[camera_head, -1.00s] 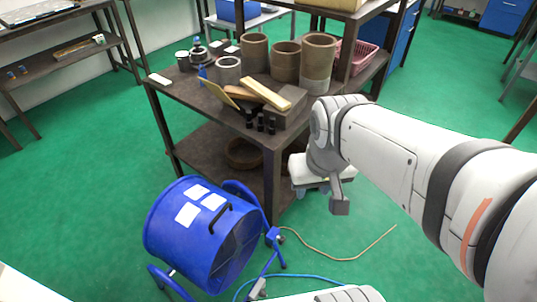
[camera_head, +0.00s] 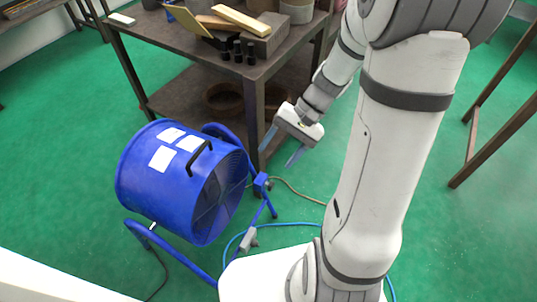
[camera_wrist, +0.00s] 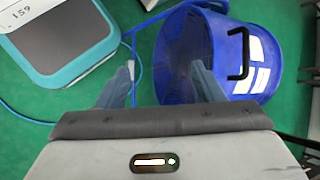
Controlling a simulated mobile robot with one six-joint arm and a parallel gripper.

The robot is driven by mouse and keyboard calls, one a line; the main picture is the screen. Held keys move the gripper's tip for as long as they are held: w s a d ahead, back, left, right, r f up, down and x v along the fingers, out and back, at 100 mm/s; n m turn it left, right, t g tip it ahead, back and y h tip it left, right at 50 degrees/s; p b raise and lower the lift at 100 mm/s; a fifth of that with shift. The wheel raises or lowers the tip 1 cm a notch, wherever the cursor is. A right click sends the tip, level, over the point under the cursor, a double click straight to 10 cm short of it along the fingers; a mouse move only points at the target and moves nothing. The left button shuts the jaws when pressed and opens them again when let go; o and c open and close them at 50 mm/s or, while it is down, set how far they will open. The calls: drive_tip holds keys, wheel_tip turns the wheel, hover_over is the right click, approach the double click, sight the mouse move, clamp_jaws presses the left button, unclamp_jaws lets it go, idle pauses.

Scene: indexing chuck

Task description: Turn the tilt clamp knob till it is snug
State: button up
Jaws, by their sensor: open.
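The blue drum fan (camera_head: 165,185) stands on its tubular stand on the green floor, its round grille facing right. A small blue block-like part, which looks like the tilt clamp knob (camera_head: 260,184), sits at the fan's right side on the stand. My gripper (camera_head: 281,149) is open and empty, pointing down above and slightly right of that part, apart from it. In the wrist view, the fan (camera_wrist: 240,62) lies behind and right of my open fingers (camera_wrist: 161,75). I cannot make out the knob clearly there.
A dark metal table (camera_head: 150,45) stands behind the fan, holding wooden pieces, a block and several black cylinders. Its front leg is close behind my gripper. A blue cable (camera_head: 290,224) and a grey switch box (camera_head: 249,238) lie near the stand. Green floor is open at left.

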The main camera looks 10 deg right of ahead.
drive_tip(key=w+d+f+m+t+y+b, duration=0.1)
drive_tip(key=w+f+m+y+b, duration=0.2)
drive_tip(key=f, duration=0.5)
drive_tip(key=w+d+f+m+t+y+b, duration=0.15)
drive_tip(key=f+b, duration=0.25)
drive_tip(key=f, duration=0.4)
drive_tip(key=w+d+f+m+t+y+b, duration=0.1)
drive_tip(key=w+f+m+t+y+b, duration=0.2)
drive_tip(key=f, duration=0.5)
drive_tip(key=m+t+b, duration=0.8)
drive_tip(key=m+b, duration=0.1)
approach(269, 185)
drive_tip(key=w+a+f+b, duration=0.1)
drive_tip(key=w+a+b, duration=0.1)
drive_tip(key=w+a, duration=0.2)
drive_tip(key=shift+w+a+f+t+h, duration=0.35)
drive_tip(key=shift+a+h, duration=0.1)
drive_tip(key=shift+a, duration=0.1)
drive_tip(key=c, duration=1)
drive_tip(key=shift+o, duration=0.2)
